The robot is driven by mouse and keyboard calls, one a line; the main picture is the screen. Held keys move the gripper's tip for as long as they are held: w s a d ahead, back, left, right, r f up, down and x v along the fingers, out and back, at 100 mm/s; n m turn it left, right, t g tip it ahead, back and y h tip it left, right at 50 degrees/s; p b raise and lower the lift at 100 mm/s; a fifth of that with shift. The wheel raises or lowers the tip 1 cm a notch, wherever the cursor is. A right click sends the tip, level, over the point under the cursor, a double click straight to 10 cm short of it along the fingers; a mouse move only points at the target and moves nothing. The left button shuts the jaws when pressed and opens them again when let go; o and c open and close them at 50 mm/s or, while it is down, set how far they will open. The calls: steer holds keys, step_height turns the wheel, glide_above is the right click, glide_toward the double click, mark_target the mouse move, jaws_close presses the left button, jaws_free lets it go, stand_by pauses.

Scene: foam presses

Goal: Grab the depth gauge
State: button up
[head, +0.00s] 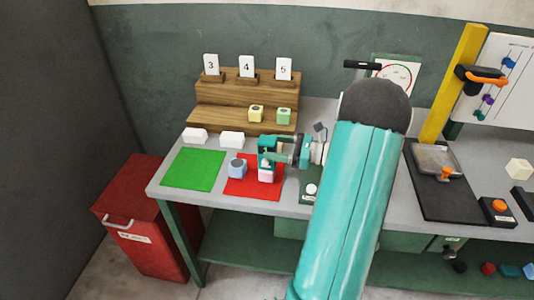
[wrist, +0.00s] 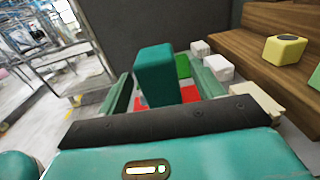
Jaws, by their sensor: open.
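An upright teal block-like thing (head: 266,144) with a pale lower part stands at the red mat (head: 240,190). It looks like the depth gauge, but no dial or scale shows to confirm this. In the wrist view its teal top (wrist: 154,72) stands between the two fingers of my gripper (wrist: 164,78), with a visible gap on each side. In the head view my gripper (head: 276,150) reaches in from the right at the teal thing. The jaws are open. The thing's lower part is hidden in the wrist view.
A blue-grey block (head: 237,168) sits left of the teal thing. Two white blocks (head: 231,139) lie behind. A wooden stepped stand (head: 210,115) bears yellow (head: 256,113) and green (head: 284,116) blocks. The green mat (head: 194,170) is clear.

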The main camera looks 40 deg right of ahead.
mark_target(262, 146)
steer(key=x, duration=0.4)
steer(key=shift+w+a+f, duration=0.1)
steer(key=shift+w+a, duration=0.1)
steer(key=c, duration=1.2)
steer(key=shift+c, duration=0.2)
